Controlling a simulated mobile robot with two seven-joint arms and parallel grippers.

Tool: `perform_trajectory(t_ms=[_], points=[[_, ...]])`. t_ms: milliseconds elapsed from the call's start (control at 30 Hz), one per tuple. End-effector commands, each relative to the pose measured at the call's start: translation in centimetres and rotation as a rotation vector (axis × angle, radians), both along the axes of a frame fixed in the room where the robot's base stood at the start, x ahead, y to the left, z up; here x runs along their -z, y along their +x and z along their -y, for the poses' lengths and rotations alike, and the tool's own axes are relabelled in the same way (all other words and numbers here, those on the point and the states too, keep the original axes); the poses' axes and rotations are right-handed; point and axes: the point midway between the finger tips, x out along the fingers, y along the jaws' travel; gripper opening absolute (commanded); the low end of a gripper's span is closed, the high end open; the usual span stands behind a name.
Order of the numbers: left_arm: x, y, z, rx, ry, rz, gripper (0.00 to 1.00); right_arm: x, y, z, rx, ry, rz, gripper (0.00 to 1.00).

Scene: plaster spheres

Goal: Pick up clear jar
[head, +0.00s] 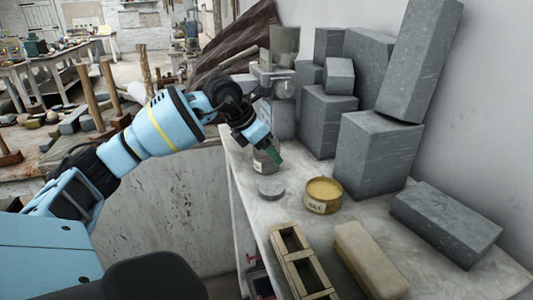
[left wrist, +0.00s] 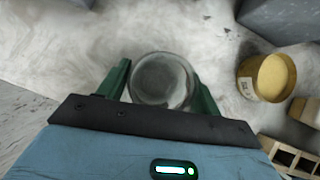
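The clear jar (head: 265,161) is a small glass jar with a pale label, upright on the pale bench top near its left edge. In the left wrist view the jar (left wrist: 162,80) is a round glass shape seen from above. My left gripper (head: 264,147) is at the jar, its green finger hiding part of it in the head view. In the left wrist view, the left gripper's two green fingers (left wrist: 160,86) stand apart, one on each side of the jar, close to its wall. Whether they press on it cannot be told. My right gripper is not in view.
A grey disc (head: 271,189) and a yellow-filled tin (head: 324,194) stand close by on the bench. Grey stone blocks (head: 378,152) fill the back and right. A wooden frame (head: 298,258) and a beige block (head: 368,262) lie in front.

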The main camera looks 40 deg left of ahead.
Motion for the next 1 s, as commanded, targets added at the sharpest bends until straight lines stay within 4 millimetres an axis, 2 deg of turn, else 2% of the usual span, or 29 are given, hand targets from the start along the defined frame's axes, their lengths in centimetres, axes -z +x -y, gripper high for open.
perform_trajectory(t_ms=[33,233,567,767,900,1000], points=[[0.0,0.0,0.0,0.000,0.000,0.000,0.58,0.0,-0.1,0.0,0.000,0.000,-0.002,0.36],[0.0,0.0,0.0,0.000,0.000,0.000,0.33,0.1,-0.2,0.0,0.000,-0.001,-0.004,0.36],[-0.4,0.0,0.0,0.000,-0.001,0.003,0.33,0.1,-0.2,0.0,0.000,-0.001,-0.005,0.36],[-2.0,0.1,0.0,0.001,-0.002,0.005,0.33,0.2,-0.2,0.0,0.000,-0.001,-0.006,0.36],[-3.8,0.1,0.1,0.001,-0.002,0.005,0.33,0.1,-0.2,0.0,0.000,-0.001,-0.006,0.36],[-3.4,-1.2,-0.6,-0.003,0.002,-0.002,0.33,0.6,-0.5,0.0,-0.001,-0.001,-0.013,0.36]])
